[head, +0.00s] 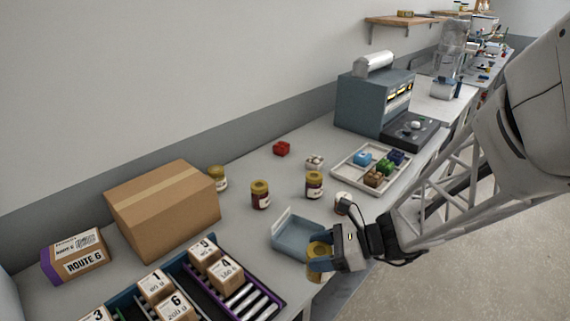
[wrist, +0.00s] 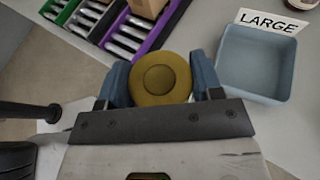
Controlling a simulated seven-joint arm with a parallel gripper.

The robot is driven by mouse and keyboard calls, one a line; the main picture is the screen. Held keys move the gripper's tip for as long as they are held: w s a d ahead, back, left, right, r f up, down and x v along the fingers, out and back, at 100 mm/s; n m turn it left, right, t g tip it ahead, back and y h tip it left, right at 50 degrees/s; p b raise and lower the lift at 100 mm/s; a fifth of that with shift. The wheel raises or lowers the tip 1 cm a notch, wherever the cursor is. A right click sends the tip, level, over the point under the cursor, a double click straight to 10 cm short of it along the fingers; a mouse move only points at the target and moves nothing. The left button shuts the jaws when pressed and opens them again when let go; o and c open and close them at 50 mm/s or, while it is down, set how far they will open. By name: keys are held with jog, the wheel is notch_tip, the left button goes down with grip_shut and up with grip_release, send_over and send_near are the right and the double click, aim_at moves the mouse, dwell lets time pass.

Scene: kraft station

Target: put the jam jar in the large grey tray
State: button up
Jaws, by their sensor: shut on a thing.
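My gripper (head: 320,264) is shut on a jar with a gold lid (wrist: 160,78), which also shows in the head view (head: 318,249). The blue fingers hold it upright from both sides. Its body is mostly hidden, so I cannot tell its contents. The large grey tray (head: 302,239) is an empty blue-grey bin just behind and left of the held jar in the head view. In the wrist view the tray (wrist: 256,88) lies right of the jar, with a "LARGE" sign at its far edge. The jar is beside the tray, not over it.
Two dark red jars with gold lids (head: 260,195) (head: 314,185) and a yellowish jar (head: 217,179) stand behind the tray. A white-topped jar (head: 342,203) is close to my gripper. A cardboard box (head: 165,210) and a rack of small boxes (head: 185,282) lie left.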

jog(key=w+a+f, duration=0.1)
jog(key=w+a, duration=0.1)
jog(key=w, duration=1.3)
jog(key=shift+w+a+f, duration=0.15)
jog(key=shift+a+f, duration=0.05)
jog(key=shift+a, duration=0.2)
jog(key=shift+f, duration=0.1)
jog(key=shift+f, duration=1.65)
jog(key=shift+f, duration=0.15)
jog(key=o, duration=1.1)
jog(key=shift+v, duration=6.05)
